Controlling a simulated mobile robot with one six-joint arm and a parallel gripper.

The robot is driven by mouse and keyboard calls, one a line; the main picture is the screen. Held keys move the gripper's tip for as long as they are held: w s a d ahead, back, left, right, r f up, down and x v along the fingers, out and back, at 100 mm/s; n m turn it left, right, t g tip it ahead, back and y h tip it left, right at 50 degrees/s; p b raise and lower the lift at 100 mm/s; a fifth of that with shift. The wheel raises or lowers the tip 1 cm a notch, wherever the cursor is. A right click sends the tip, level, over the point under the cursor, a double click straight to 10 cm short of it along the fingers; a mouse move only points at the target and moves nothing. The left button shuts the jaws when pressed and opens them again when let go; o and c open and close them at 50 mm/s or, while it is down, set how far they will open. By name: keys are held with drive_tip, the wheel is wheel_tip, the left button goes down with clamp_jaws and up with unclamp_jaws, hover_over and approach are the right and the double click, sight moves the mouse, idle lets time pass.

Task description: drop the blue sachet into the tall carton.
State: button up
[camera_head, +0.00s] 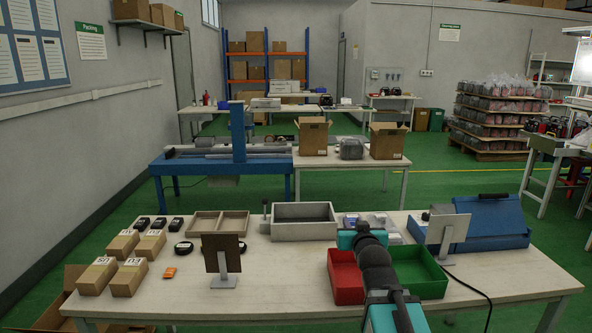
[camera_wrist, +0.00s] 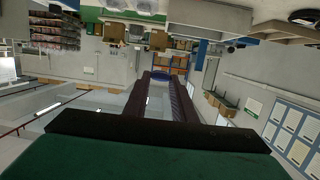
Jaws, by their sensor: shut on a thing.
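My gripper (camera_wrist: 162,80) shows in the wrist view as two long dark fingers, shut on a thin blue thing at their tips, which looks like the blue sachet (camera_wrist: 160,75). Only a small strip of the sachet shows. In the head view my arm reaches over the near table, and its fingers and the sachet are hidden behind it. Two open brown cartons stand on the table behind. The left one, which looks the taller carton (camera_head: 312,138), is upright with flaps open. The shorter carton (camera_head: 387,142) stands to its right.
A grey object (camera_head: 351,149) sits between the cartons. The near table (camera_head: 290,290) holds small boxes, a grey bin (camera_head: 303,228), a red tray (camera_head: 345,281), a green tray (camera_head: 428,284) and a blue case (camera_head: 490,222). A blue frame (camera_head: 239,140) stands left of the cartons.

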drive_tip(key=d, duration=0.7)
idle(0.4)
drive_tip(key=shift+d, duration=0.1)
